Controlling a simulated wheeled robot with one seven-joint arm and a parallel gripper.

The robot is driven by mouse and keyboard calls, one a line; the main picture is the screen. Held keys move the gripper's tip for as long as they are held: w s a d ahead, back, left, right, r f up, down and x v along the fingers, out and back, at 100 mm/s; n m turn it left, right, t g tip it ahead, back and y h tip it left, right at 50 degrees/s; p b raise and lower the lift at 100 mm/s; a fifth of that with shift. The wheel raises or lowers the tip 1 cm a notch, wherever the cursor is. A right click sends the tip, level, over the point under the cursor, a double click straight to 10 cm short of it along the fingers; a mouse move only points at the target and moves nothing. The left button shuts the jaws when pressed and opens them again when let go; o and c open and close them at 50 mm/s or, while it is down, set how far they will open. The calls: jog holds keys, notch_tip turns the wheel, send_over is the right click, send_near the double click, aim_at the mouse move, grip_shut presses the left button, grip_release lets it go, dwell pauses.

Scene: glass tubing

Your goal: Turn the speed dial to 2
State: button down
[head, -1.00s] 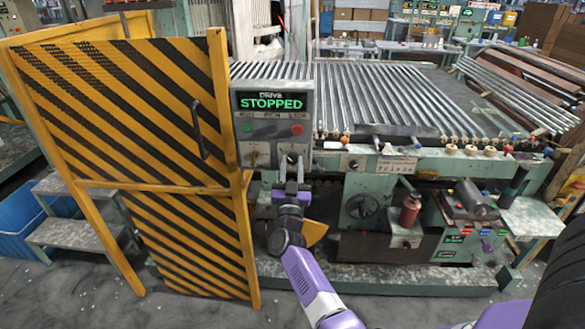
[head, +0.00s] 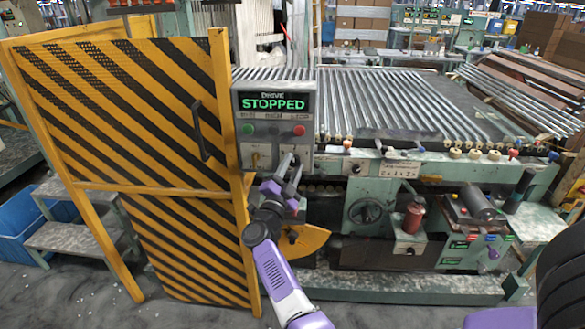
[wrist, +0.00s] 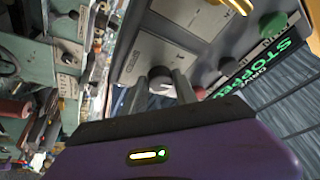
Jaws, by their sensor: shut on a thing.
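The speed dial (wrist: 161,82) is a dark round knob with a pale mark, low on the grey control panel (wrist: 190,45). My gripper (wrist: 162,90) is shut on it, one finger on each side. In the head view my gripper (head: 288,166) reaches the panel's lower right from below, with its fingers slanted. The dial is largely hidden there. I cannot read its scale or which number it points to. The display (head: 273,102) above reads DRIVE STOPPED in green.
A green button (head: 248,129) and a red button (head: 299,130) sit above the dial. A yellow selector (head: 255,160) is to its left. A yellow-black striped guard door (head: 130,150) stands close on the left. Glass tubes (head: 380,100) lie on the machine bed to the right.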

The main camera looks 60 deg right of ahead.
jog(key=shift+m, duration=0.4)
jog(key=c, duration=1)
grip_release()
jog(key=shift+a, duration=0.1)
jog(key=w+v, duration=0.1)
jog(key=v, duration=0.6)
jog(key=shift+s+a+b, duration=0.3)
jog(key=shift+s+b, duration=0.15)
jog(key=shift+s, duration=0.05)
jog(key=shift+f, duration=0.1)
